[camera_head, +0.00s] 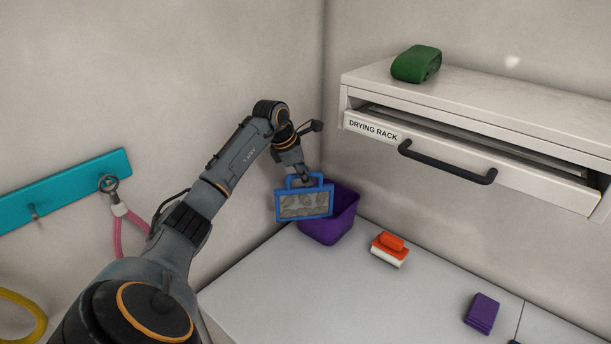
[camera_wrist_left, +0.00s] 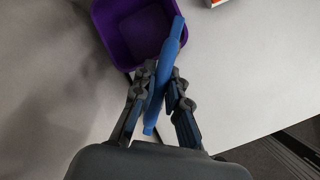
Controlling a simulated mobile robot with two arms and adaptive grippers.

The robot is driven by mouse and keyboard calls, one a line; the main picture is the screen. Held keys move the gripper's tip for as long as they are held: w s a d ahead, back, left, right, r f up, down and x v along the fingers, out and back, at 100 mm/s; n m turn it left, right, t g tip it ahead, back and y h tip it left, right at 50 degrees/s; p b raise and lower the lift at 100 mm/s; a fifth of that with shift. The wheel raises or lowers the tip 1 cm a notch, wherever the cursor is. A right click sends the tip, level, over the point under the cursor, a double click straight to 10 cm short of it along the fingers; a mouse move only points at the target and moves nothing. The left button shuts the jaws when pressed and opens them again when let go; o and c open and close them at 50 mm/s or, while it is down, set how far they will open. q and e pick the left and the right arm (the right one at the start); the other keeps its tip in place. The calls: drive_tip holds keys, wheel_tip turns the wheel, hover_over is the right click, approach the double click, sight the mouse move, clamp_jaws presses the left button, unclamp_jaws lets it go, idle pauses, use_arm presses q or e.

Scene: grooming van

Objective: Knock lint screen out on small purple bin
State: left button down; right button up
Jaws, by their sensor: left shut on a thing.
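The lint screen (camera_head: 304,205) has a blue frame with a handle and a grey, lint-covered mesh. My left gripper (camera_head: 304,178) is shut on its handle and holds it upright in front of the small purple bin (camera_head: 336,228). In the left wrist view the screen (camera_wrist_left: 166,72) shows edge-on between the fingers of my left gripper (camera_wrist_left: 163,92). It overlaps the right side of the purple bin (camera_wrist_left: 130,30) there. The bin is open-topped, and its inside looks empty where it shows. I cannot tell whether the screen touches the rim. My right gripper is not in view.
An orange and white brush-like block (camera_head: 390,249) and a purple block (camera_head: 482,313) lie on the pale counter (camera_head: 300,290). A drying rack drawer (camera_head: 470,160) juts out above, with a green roll (camera_head: 416,64) on top. A teal hook rail (camera_head: 65,187) holds a pink loop.

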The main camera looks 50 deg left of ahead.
use_arm(q)
drive_tip(key=shift+f, duration=0.1)
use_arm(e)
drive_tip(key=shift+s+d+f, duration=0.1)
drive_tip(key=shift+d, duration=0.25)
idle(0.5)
use_arm(q)
drive_tip(key=shift+r+p, duration=0.45)
drive_tip(key=shift+r, duration=0.3)
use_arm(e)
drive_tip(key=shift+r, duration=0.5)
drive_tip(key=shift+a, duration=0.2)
use_arm(q)
drive_tip(key=shift+f+b, duration=0.55)
drive_tip(key=shift+f, duration=0.15)
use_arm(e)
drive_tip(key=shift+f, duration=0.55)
use_arm(q)
drive_tip(key=shift+s+d+f, duration=0.1)
drive_tip(key=shift+f, duration=0.05)
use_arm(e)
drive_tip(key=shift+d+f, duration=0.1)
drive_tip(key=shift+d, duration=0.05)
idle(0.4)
